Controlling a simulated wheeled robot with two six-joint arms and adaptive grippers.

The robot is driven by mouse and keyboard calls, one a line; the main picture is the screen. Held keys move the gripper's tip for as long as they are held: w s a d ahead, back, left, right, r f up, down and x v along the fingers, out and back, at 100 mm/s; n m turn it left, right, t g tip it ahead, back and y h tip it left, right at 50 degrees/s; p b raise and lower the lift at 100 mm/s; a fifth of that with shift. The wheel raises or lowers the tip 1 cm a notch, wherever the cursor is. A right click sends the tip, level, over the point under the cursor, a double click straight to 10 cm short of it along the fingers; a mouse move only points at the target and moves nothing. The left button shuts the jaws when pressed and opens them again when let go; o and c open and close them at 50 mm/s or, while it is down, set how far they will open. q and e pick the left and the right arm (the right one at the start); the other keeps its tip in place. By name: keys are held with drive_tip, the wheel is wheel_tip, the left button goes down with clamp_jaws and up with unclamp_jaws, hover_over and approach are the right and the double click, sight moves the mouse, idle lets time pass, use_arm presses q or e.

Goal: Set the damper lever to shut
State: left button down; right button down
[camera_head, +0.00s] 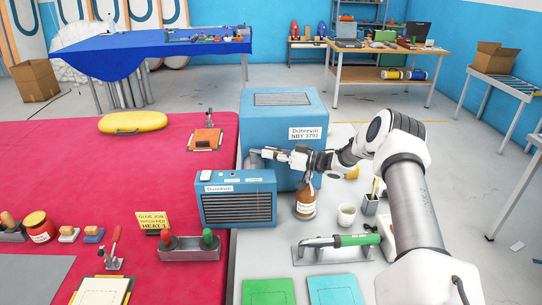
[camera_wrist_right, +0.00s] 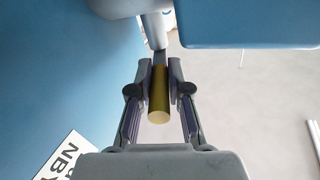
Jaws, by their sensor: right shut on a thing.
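The damper lever shows in the right wrist view as a brass-coloured round grip (camera_wrist_right: 158,95) on a grey shaft. My right gripper (camera_wrist_right: 159,72) has its two fingers closed on either side of this grip. In the head view my right gripper (camera_head: 268,153) reaches left across the front of the blue box (camera_head: 290,120) labelled "Dunrevin NBY 3791". There the lever is mostly hidden by the gripper, and its setting marks cannot be read. My left gripper is not in view.
A smaller blue heater-like unit (camera_head: 236,205) with a dark grille stands just in front of the lever. A brown bottle (camera_head: 306,203), a white cup (camera_head: 346,215) and a green-handled tool (camera_head: 340,241) stand below my right arm. The red table (camera_head: 120,180) lies left.

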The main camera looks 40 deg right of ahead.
idle(0.3)
drive_tip(key=c, duration=1.1)
unclamp_jaws()
drive_tip(key=shift+w+a, duration=0.1)
drive_tip(key=shift+a, duration=0.05)
wheel_tip(320, 180, up, 10)
